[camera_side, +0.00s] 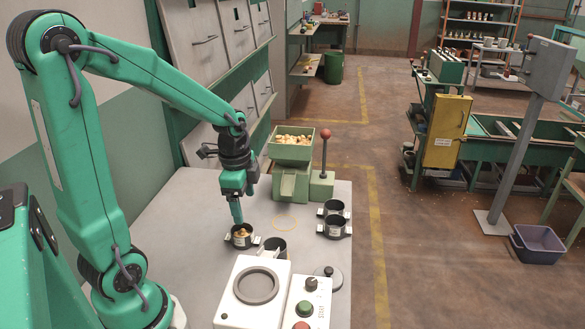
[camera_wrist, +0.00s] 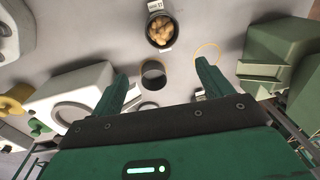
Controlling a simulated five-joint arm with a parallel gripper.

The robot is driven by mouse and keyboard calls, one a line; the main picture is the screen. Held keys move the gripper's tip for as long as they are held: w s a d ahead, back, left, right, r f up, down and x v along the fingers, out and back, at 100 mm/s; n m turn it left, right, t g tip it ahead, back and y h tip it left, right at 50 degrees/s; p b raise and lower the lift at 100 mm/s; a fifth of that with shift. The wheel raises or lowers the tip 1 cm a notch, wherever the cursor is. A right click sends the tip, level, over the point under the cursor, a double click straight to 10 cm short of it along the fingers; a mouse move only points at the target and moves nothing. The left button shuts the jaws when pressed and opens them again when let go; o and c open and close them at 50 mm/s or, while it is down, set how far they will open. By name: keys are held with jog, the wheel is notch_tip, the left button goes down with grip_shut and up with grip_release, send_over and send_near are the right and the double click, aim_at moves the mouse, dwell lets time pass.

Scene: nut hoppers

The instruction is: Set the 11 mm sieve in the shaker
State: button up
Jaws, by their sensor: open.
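Several black sieve cups with side tabs and pale labels stand on the grey table. One cup (camera_side: 242,242) holds tan nuts; in the wrist view this cup (camera_wrist: 151,42) has a label too small to read surely. An empty-looking cup (camera_side: 278,252) stands beside the shaker and shows in the wrist view (camera_wrist: 153,72). Two more cups (camera_side: 336,233) stand close together at the right. The white shaker (camera_side: 235,312) has an open round seat. My gripper (camera_side: 238,220) points down just over the nut-filled cup in the side view. Its fingers (camera_wrist: 163,88) are spread and empty.
A green hopper (camera_side: 290,152) full of nuts stands at the table's back, beside a red-knobbed lever (camera_side: 325,150). A yellow ring (camera_side: 285,223) marks bare table. A control panel with green and red buttons (camera_side: 304,309) adjoins the shaker, near a black-knobbed disc (camera_side: 328,280).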

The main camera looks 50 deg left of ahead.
jog(key=m+g, duration=0.1)
jog(key=m, duration=0.1)
send_near(243, 231)
jog(key=shift+s+d, duration=0.65)
jog(key=shift+d, duration=0.3)
jog(key=shift+f, duration=1.25)
jog(key=shift+f, duration=0.15)
jog(key=shift+d+f, duration=0.1)
jog(key=shift+f, duration=2.35)
jog(key=shift+c, duration=0.2)
jog(key=c, duration=1.1)
jog(key=shift+r, duration=0.1)
jog(key=shift+c, duration=0.2)
notch_tip(243, 231, up, 10)
